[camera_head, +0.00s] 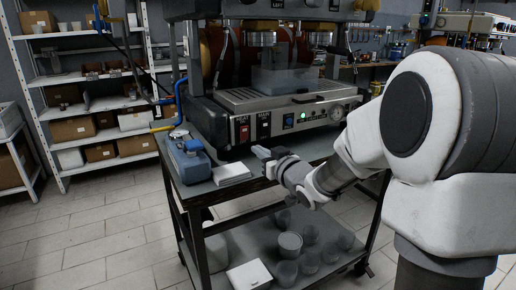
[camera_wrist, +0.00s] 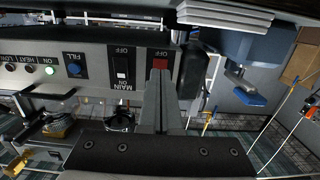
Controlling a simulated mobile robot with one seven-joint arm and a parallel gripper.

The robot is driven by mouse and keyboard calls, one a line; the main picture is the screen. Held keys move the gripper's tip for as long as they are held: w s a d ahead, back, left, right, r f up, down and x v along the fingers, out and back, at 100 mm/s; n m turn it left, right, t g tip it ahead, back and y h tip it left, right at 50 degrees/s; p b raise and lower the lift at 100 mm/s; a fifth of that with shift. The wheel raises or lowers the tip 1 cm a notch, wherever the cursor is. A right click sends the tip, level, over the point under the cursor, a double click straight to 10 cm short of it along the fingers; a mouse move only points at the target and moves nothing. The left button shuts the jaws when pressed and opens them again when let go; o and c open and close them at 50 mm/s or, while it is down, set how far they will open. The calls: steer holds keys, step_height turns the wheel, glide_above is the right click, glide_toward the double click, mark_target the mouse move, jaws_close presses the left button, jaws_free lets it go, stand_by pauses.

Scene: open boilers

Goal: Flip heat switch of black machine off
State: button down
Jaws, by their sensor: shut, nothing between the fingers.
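The black machine (camera_head: 292,112) stands on a cart, its control panel facing me. The red heat switch (camera_head: 244,133) sits at the left of the panel under a HEAT label. My gripper (camera_head: 262,153) is in front of and below the switches, its fingers shut together and empty. In the wrist view, which is upside down, the red switch (camera_wrist: 160,63) shows just past my fingertips (camera_wrist: 160,82), beside an OFF label. The fingers hide its lower picture part and its other label. I cannot tell whether they touch it or which way it is set.
A blue device (camera_head: 188,158) and a white box (camera_head: 231,173) lie on the cart top (camera_head: 205,188) left of my gripper. Several clear cups stand on the lower shelf. Floor is free at left.

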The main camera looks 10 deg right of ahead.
steer(key=f+v, duration=0.1)
steer(key=v, duration=0.7)
steer(key=shift+f+p, duration=0.3)
steer(key=shift+p, duration=0.05)
